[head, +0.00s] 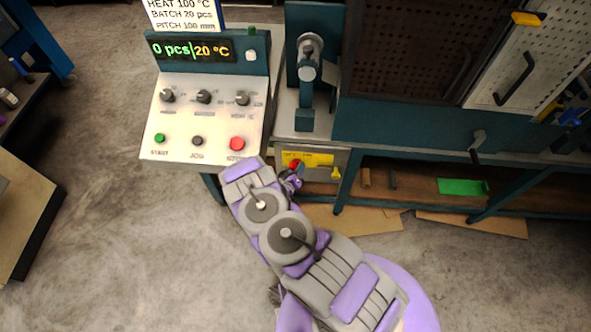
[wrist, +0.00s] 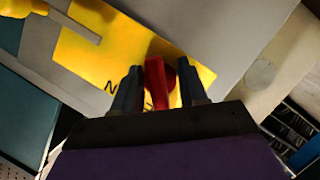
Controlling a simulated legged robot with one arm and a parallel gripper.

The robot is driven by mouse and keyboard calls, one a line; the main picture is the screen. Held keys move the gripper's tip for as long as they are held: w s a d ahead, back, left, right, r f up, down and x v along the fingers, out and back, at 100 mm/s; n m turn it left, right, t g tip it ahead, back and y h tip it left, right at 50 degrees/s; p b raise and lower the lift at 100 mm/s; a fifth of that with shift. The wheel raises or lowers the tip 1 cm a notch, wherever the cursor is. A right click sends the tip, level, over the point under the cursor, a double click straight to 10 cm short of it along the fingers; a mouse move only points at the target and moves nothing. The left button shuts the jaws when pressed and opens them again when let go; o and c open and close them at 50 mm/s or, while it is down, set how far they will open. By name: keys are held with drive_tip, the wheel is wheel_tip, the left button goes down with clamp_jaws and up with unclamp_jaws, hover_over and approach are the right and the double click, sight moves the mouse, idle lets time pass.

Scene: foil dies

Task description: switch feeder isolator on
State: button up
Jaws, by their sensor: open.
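The feeder isolator is a red rotary handle (wrist: 157,84) on a yellow plate (wrist: 88,52) in the wrist view. In the head view the yellow plate (head: 318,159) is on the front of the grey box under the press, and the red handle (head: 296,165) shows at its left part. My gripper (wrist: 160,88) is open, with one dark finger on each side of the red handle. I cannot tell whether the fingers touch it. Lettering on the plate is partly hidden by the gripper. In the head view my arm hides most of the gripper.
A yellow lever (head: 337,174) sits right of the plate. The control panel (head: 180,120) with green, black and red buttons stands above and left of my arm. A shelf (head: 420,180) with a green piece is to the right. The floor (head: 120,240) at left is clear.

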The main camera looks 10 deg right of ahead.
drive_tip(key=shift+d, duration=0.1)
drive_tip(key=shift+c, duration=0.6)
clamp_jaws()
drive_tip(key=m+y+p, duration=0.1)
drive_tip(key=m+p, duration=0.1)
drive_tip(key=p, duration=0.1)
drive_tip(key=shift+s+m+y, duration=0.1)
drive_tip(key=shift+m+y, duration=0.2)
drive_tip(key=shift+y, duration=0.1)
drive_tip(key=shift+m+t+y+p, duration=0.3)
drive_tip(key=shift+m+y+p, duration=0.7)
drive_tip(key=shift+m+p, duration=0.65)
drive_tip(key=shift+f, duration=0.1)
